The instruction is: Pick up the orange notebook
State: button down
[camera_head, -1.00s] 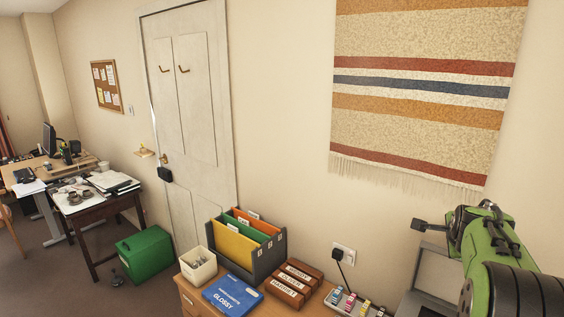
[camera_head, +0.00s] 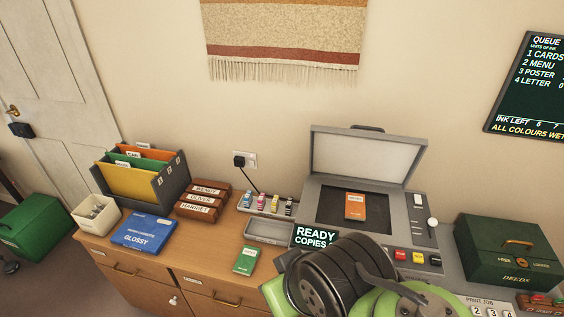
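A small orange notebook (camera_head: 355,206) lies flat on the dark bed of an open copier (camera_head: 318,235), its lid raised behind it. Part of my green and black arm shows at the bottom centre, in front of the copier's front edge. My gripper's fingers are not visible, so I cannot see them relative to the notebook. The notebook is unobstructed in this view.
A small green book (camera_head: 246,260) lies left of the copier, with ink cartridges (camera_head: 267,205) behind it. Further left are wooden name blocks (camera_head: 203,202), a blue box (camera_head: 146,232) and a file holder (camera_head: 176,183). A green deeds box (camera_head: 508,252) stands right.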

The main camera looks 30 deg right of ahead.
aim_at(355, 209)
jog(key=i+j+z, duration=0.15)
jog(key=z, duration=0.35)
jog(key=i+j+z, duration=0.1)
jog(key=j+z, duration=0.15)
jog(key=z, duration=0.25)
jog(key=i+j+z, duration=0.1)
jog(key=j+z, duration=0.15)
jog(key=z, duration=0.25)
jog(key=j+z, duration=0.3)
jog(key=z, duration=0.2)
jog(key=j+z, duration=0.25)
jog(key=z, duration=0.25)
jog(key=k+u, duration=0.1)
jog(key=u, duration=0.4)
